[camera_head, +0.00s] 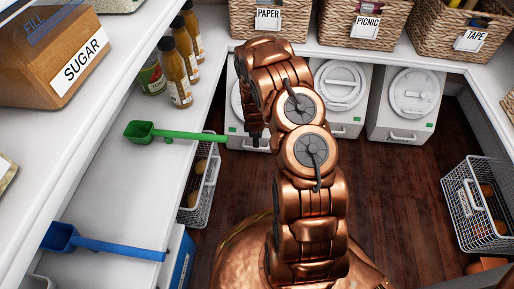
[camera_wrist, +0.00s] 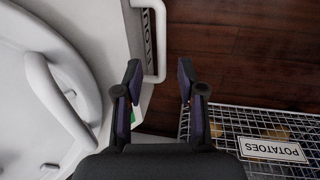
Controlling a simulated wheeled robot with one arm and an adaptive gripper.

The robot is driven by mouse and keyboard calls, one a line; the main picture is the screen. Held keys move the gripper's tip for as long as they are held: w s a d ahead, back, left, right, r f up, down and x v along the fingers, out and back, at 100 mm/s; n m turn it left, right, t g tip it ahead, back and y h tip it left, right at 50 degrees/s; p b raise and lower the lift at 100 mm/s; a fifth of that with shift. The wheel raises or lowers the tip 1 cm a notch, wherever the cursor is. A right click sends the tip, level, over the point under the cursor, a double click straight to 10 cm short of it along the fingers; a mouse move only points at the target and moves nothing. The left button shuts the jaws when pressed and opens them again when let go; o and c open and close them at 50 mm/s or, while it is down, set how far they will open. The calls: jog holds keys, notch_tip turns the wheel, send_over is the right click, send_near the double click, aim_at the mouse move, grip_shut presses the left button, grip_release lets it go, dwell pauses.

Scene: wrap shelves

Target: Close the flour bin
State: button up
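Three white bins with round handled lids stand on the floor under the back shelf: a left bin (camera_head: 233,128), a middle bin (camera_head: 340,97) and a right bin (camera_head: 406,102). I cannot read which is the flour bin. My gripper (camera_wrist: 158,70) is open and empty at the left bin's front, its fingertips either side of the lower end of a white front handle (camera_wrist: 161,60). The left bin's round lid (camera_wrist: 92,88) fills the left of the wrist view; I cannot tell if it is fully seated. My arm hides much of this bin in the head view.
A wire potatoes basket (camera_wrist: 228,140) is close to my gripper's right in the wrist view. Another wire basket (camera_head: 478,205) stands at right. The left shelf holds a green scoop (camera_head: 150,133), a blue scoop (camera_head: 110,245) and bottles. Open wooden floor (camera_head: 390,190) lies between.

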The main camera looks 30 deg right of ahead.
jog(key=shift+w+d+f+b, duration=0.15)
jog(key=shift+f+b, duration=0.3)
jog(key=shift+f, duration=0.6)
jog(key=shift+w+d+f+b, duration=0.1)
jog(key=shift+f+b, duration=0.35)
jog(key=shift+f, duration=0.6)
jog(key=shift+w+d+f+b, duration=0.15)
jog(key=shift+f+b, duration=0.3)
jog(key=shift+f, duration=0.6)
grip_shut()
